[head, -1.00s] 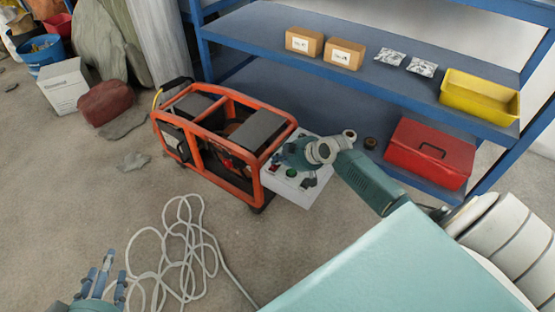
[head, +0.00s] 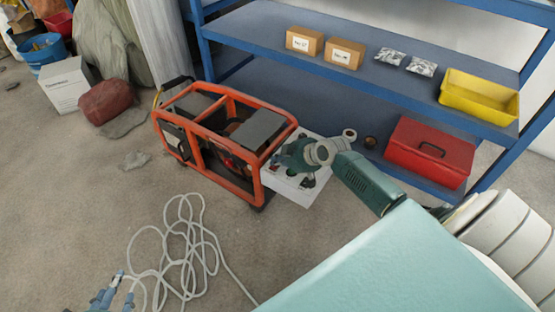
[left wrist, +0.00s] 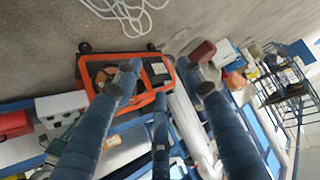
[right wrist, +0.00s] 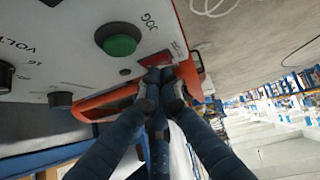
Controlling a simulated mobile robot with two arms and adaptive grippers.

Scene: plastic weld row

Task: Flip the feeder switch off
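A white control panel (head: 293,190) stands at the right end of the orange-framed machine (head: 255,180). In the right wrist view the panel (right wrist: 75,35) carries a green button (right wrist: 118,40) marked JOG, black knobs (right wrist: 60,99) and a red part (right wrist: 178,48) near its edge. I cannot tell for certain whether the red part is the feeder switch. My right gripper (head: 283,163) is over the panel; its fingertips (right wrist: 160,76) are drawn together just beside the red part, contact unclear. My left gripper (head: 115,287), also in the left wrist view (left wrist: 163,85), is open and empty.
A pale cable (head: 180,250) lies coiled on the floor. Blue shelving (head: 270,85) behind holds cardboard boxes (head: 345,54), a yellow bin (head: 480,95) and a red toolbox (head: 430,150). A red bag (head: 106,103) lies at left.

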